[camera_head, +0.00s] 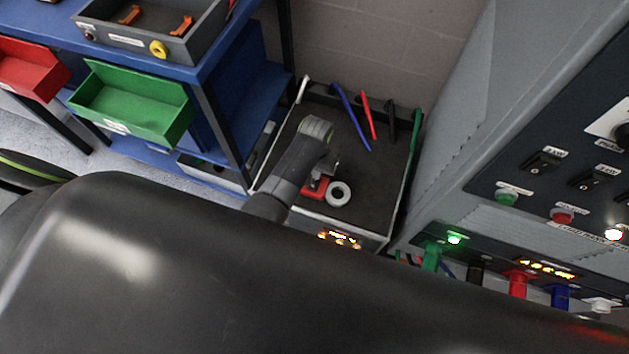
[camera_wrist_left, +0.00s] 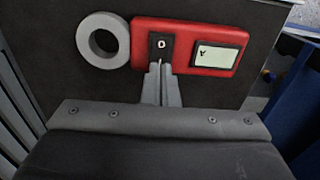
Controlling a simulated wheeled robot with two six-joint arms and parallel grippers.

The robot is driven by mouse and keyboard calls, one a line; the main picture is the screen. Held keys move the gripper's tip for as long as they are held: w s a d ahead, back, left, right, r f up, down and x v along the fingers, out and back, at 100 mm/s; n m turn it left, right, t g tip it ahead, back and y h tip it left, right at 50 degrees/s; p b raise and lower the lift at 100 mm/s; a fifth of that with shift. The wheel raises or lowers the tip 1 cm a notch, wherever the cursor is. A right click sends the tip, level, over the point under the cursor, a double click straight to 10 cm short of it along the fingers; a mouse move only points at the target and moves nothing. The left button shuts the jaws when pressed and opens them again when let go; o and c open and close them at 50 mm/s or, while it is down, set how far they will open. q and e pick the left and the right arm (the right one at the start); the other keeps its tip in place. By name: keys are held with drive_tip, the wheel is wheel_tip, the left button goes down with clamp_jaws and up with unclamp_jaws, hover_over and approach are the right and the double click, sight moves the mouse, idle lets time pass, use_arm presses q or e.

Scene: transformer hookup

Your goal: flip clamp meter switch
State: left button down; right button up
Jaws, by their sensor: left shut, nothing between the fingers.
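The red clamp meter (camera_wrist_left: 187,45) lies on a dark top, with a grey ring (camera_wrist_left: 103,40) at its left end in the left wrist view. Its body carries a black switch (camera_wrist_left: 161,46) with a white mark and a small display (camera_wrist_left: 217,57) with a dark character. In the head view the clamp meter (camera_head: 315,188) is partly hidden by my left arm, and its ring (camera_head: 338,193) shows. My left gripper (camera_wrist_left: 160,68) is shut and empty, with its fingertips at the lower edge of the switch; I cannot tell whether they touch it. My right gripper is not in view.
The dark box top (camera_head: 330,120) also holds several coloured leads along its back. A control panel (camera_head: 560,170) with switches and plugs stands at the right. A blue shelf (camera_head: 240,120) with a green bin (camera_head: 130,105) stands at the left.

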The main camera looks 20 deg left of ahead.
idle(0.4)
use_arm(q)
drive_tip(key=shift+f, duration=0.1)
drive_tip(key=shift+f, duration=0.2)
